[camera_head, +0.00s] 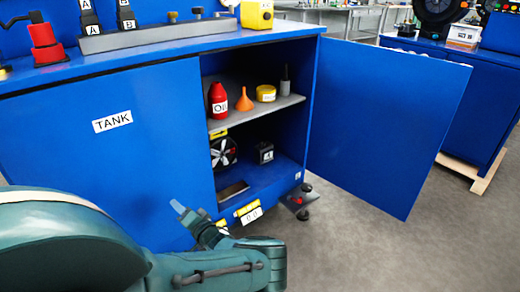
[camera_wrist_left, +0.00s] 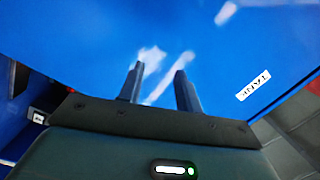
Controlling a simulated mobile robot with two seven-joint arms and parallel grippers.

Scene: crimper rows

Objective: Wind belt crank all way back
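No part that I can surely name as the belt crank shows. A dark spoked wheel (camera_head: 223,152) stands on the lower level inside the open blue cabinet (camera_head: 262,182), partly cut off by the cabinet's left front panel. My left gripper (camera_head: 190,211) is low in front of the cabinet, left of the opening. In the left wrist view my left gripper (camera_wrist_left: 158,68) has its two fingers apart with nothing between them. They point at the blue panel with the TANK label (camera_wrist_left: 252,86). My right gripper is out of view.
The open cabinet door (camera_head: 385,120) swings out to the right. A shelf holds a red oil bottle (camera_head: 218,100), an orange funnel (camera_head: 244,100) and a yellow tin (camera_head: 266,93). A small black box (camera_head: 265,153) stands below. A pedal-like fixture (camera_head: 297,200) juts out at the cabinet's foot.

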